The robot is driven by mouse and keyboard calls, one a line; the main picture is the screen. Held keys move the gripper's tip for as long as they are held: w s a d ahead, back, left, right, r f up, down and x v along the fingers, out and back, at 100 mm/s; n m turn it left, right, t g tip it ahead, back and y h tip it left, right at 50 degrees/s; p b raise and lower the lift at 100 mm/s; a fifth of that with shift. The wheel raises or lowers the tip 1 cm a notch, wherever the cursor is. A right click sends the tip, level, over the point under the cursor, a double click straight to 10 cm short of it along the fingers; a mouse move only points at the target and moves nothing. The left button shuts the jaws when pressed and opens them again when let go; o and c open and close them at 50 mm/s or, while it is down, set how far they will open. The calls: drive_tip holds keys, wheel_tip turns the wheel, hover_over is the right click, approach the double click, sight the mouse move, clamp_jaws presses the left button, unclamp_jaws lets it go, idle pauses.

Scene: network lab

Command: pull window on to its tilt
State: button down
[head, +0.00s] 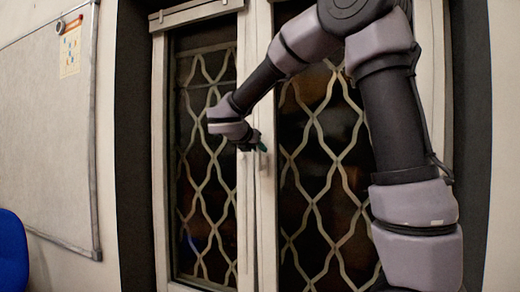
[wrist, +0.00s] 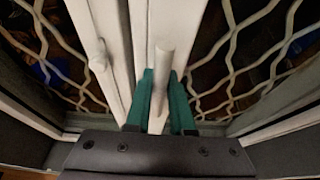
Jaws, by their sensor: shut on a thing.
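The window (head: 247,190) has two tall sashes with pale frames and wavy lattice bars behind dark glass. My gripper (head: 260,147) is at the meeting stiles in the middle of the window. In the wrist view, my gripper's green fingers (wrist: 161,100) are shut on a pale handle (wrist: 162,75), one finger on each side of it. A second pale handle (wrist: 98,55) stands on the neighbouring stile to the left, apart from the fingers. In the head view the held handle is mostly hidden by my gripper.
A whiteboard (head: 45,130) with a paper sheet (head: 70,52) hangs on the wall at the left. A blue chair (head: 12,250) stands at the lower left edge. Dark reveals (head: 133,150) flank the window. My arm covers much of the right sash.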

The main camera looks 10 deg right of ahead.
drive_tip(key=shift+s+a+r, duration=0.15)
drive_tip(key=shift+s+a, duration=0.8)
drive_tip(key=shift+s, duration=0.25)
drive_tip(key=shift+c, duration=2)
unclamp_jaws()
drive_tip(key=s+a, duration=0.5)
drive_tip(key=s, duration=0.3)
drive_tip(key=shift+a, duration=0.4)
drive_tip(key=shift+s, duration=0.1)
